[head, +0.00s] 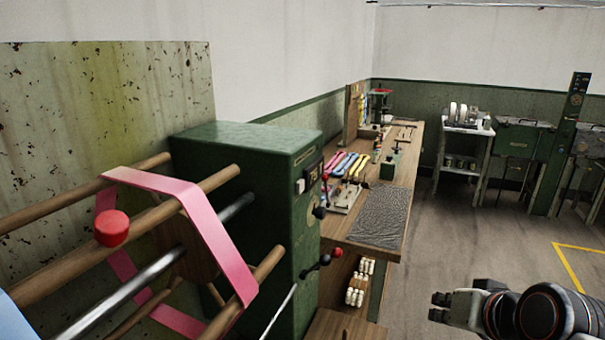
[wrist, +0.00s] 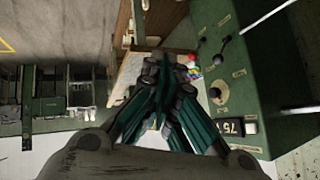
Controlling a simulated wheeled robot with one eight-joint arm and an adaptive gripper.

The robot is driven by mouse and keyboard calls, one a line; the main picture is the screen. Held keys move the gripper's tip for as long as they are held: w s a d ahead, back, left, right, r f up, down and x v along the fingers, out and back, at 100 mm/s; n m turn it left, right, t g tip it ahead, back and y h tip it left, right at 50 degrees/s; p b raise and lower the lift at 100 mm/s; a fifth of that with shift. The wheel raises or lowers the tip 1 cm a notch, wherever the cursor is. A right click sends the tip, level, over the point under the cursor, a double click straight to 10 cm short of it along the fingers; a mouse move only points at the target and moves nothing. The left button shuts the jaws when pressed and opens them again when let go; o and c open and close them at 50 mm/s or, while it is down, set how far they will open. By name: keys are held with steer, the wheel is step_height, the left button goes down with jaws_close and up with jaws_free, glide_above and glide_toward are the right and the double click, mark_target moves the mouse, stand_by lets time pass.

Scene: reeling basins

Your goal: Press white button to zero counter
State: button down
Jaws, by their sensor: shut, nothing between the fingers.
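The white button (head: 300,186) is a small pale square on the front of the green machine cabinet (head: 240,160) in the head view. The dark counter window (head: 313,174) sits right beside it. In the wrist view my gripper's fingers (wrist: 168,68) are together and empty.
A reel with pink bands (head: 225,250) and wooden bars stands left of the cabinet. Black and red knobbed levers (head: 325,260) stick out from the cabinet front. A wooden workbench (head: 400,190) with tools stands beyond. The floor (head: 480,225) at right is clear.

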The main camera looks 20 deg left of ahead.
mark_target(300, 186)
steer(key=w+a+r+m+t+y+p, duration=0.1)
steer(key=w+a+r+y+p, duration=0.2)
steer(key=w+a, duration=0.6)
steer(key=w+a+r+m+t+y+p, duration=0.2)
steer(key=w+a+r+y+p, duration=0.1)
steer(key=w+a+r+p, duration=0.4)
steer(key=w+a+p, duration=0.2)
steer(key=w, duration=0.1)
steer(key=shift+w+r+m+t, duration=0.15)
steer(key=shift+r+m+t, duration=0.15)
steer(key=shift+r, duration=0.1)
steer(key=w+a, duration=0.1)
steer(key=a, duration=0.7)
steer(key=shift+a+p, duration=0.35)
steer(key=shift+w+a, duration=0.1)
steer(key=shift+a, duration=0.05)
stand_by(0.3)
steer(key=shift+a, duration=0.25)
